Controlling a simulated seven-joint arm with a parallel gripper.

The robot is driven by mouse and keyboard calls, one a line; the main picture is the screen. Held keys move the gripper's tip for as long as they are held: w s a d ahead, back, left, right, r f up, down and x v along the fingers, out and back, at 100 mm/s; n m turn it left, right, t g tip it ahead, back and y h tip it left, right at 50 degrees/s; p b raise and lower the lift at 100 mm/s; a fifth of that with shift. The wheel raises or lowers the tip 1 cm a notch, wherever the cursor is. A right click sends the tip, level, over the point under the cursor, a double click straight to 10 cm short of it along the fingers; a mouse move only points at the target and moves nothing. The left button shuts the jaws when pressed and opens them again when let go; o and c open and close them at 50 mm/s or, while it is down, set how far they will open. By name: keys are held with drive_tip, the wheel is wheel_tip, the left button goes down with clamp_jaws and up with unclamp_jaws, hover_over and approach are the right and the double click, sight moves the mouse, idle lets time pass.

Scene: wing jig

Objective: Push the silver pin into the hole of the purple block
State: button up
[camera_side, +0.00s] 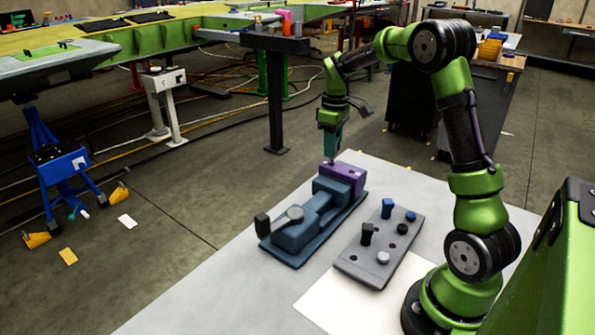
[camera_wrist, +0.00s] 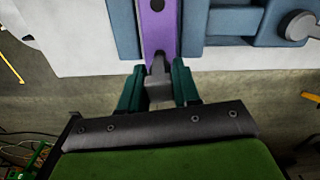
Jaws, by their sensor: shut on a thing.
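The purple block (camera_side: 345,172) is clamped in a blue vise (camera_side: 298,232) on the pale table. In the wrist view the purple block (camera_wrist: 157,28) runs up from the fingertips, with a dark hole (camera_wrist: 156,4) near the top edge. My gripper (camera_side: 330,155) points down just above the block's left part. In the wrist view my gripper's teal fingers (camera_wrist: 158,82) are closed on the silver pin (camera_wrist: 159,92). The pin's far end overlaps the near end of the block there. I cannot tell whether its tip is inside a hole.
A grey tray (camera_side: 352,264) right of the vise holds several blue, black and grey pegs. The vise has a dark handle end (camera_side: 262,225) at its left. A white sheet (camera_side: 345,308) lies in front of the tray. The left front of the table is clear.

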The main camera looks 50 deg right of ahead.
drive_tip(key=shift+f, duration=0.15)
drive_tip(key=shift+f, duration=1.25)
drive_tip(key=o, duration=1.1)
wheel_tip(320, 180, up, 24)
drive_tip(key=shift+f, duration=0.1)
